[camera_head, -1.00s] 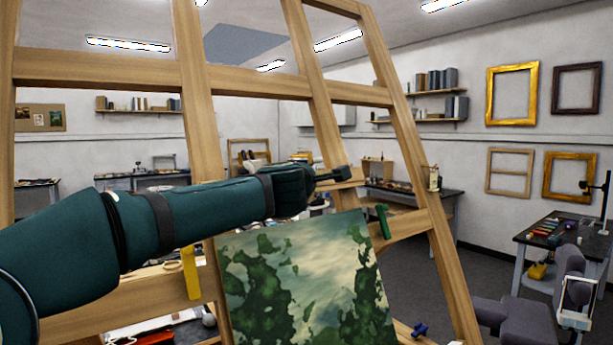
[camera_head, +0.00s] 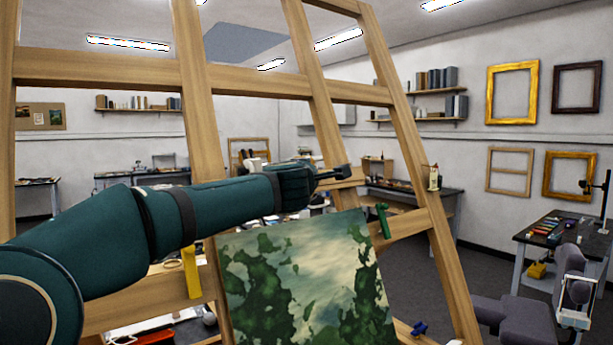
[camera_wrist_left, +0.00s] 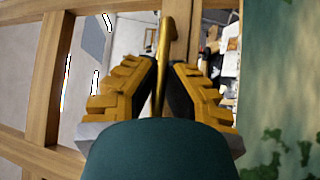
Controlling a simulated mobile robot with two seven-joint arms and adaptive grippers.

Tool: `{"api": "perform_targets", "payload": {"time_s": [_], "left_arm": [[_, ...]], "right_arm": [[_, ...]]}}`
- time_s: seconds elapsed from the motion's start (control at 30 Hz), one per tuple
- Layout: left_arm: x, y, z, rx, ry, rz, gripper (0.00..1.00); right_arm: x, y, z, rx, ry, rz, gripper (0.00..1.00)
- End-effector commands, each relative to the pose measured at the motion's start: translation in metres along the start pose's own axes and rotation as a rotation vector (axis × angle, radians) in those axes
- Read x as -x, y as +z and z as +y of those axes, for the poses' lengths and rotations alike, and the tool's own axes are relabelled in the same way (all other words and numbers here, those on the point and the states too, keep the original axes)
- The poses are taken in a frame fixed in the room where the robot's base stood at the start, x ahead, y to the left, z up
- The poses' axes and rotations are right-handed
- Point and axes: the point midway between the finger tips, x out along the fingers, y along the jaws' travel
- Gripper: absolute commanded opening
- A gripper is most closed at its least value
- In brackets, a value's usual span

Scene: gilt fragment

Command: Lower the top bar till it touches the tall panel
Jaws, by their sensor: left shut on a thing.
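The tall panel, a painting of green foliage and pale sky (camera_head: 300,275), stands on the wooden easel (camera_head: 205,130). A short length of wooden top bar (camera_head: 347,183) shows above its upper right edge; my arm hides the rest. The bar also shows in the wrist view (camera_wrist_left: 181,45), with a gap between it and the panel (camera_wrist_left: 280,70). My left gripper (camera_head: 332,174) is at the bar, above the panel. In the wrist view its yellow fingers (camera_wrist_left: 160,88) are closed around a thin brass-coloured piece (camera_wrist_left: 164,50) in front of the bar.
A green clamp (camera_head: 383,220) is at the panel's upper right, and a blue knob (camera_head: 419,329) is low on the right. Easel rails cross above my arm. A table (camera_head: 560,235) stands at the far right.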

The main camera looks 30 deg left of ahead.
Motion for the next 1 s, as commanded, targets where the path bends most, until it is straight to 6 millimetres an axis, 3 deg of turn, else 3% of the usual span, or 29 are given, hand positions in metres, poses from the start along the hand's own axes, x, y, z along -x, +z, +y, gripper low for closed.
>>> {"api": "perform_targets", "payload": {"time_s": [0.17, 0.5, 0.9, 1.0], "left_arm": [[0.001, 0.001, -0.006, 0.000, 0.000, 0.001, 0.00], [0.013, 0.013, -0.054, -0.002, -0.002, 0.001, 0.00], [0.014, 0.015, -0.058, -0.001, -0.001, 0.001, 0.00], [0.015, 0.015, -0.058, -0.001, -0.001, 0.002, 0.37]], "right_arm": [[-0.005, 0.001, 0.002, 0.000, 0.000, 0.000, 0.39], [-0.039, 0.005, 0.014, -0.002, 0.005, 0.002, 0.39], [-0.041, 0.005, 0.015, -0.002, 0.006, 0.003, 0.39], [-0.041, 0.005, 0.015, -0.003, 0.006, 0.002, 0.39]]}}
